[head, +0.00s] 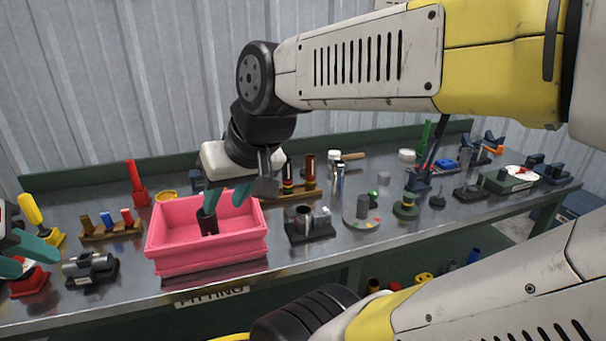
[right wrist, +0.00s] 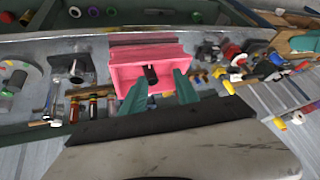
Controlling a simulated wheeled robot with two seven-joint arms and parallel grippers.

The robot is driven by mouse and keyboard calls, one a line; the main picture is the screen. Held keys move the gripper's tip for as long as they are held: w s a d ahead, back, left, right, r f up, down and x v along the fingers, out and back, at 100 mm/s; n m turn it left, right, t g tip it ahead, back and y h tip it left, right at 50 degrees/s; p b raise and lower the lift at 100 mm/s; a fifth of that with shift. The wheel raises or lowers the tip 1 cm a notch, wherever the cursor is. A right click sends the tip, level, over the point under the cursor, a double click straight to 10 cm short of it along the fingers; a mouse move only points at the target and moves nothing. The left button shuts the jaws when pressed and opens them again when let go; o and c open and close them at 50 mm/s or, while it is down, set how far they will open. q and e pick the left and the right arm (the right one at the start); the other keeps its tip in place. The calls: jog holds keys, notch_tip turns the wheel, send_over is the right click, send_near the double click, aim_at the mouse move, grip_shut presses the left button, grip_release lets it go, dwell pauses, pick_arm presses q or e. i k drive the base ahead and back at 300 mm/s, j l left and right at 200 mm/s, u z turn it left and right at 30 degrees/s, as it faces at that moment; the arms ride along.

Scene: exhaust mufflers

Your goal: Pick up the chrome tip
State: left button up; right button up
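A dark, tube-shaped piece (head: 207,223) stands in the pink bin (head: 205,268); I cannot tell if it is the chrome tip. My right gripper (head: 226,197) is over the bin with its teal fingers apart. In the right wrist view the dark piece (right wrist: 151,75) lies just beyond and between the open fingers (right wrist: 158,84), not clasped. A shiny metal tube (head: 303,216) stands in a black holder right of the bin. Another silvery cylinder (head: 76,266) lies on a black stand at left. My left gripper (head: 24,259) is partly in view at the left edge, fingers apart.
The grey metal bench (head: 130,300) holds several fittings. A wooden rack (head: 108,231) with coloured tools stands left of the bin, a round disc (head: 361,218) to the right. A red stand (head: 136,187) is behind. My right arm spans the upper right.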

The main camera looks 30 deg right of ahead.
aim_at(338, 165)
jog(key=z, duration=1.5)
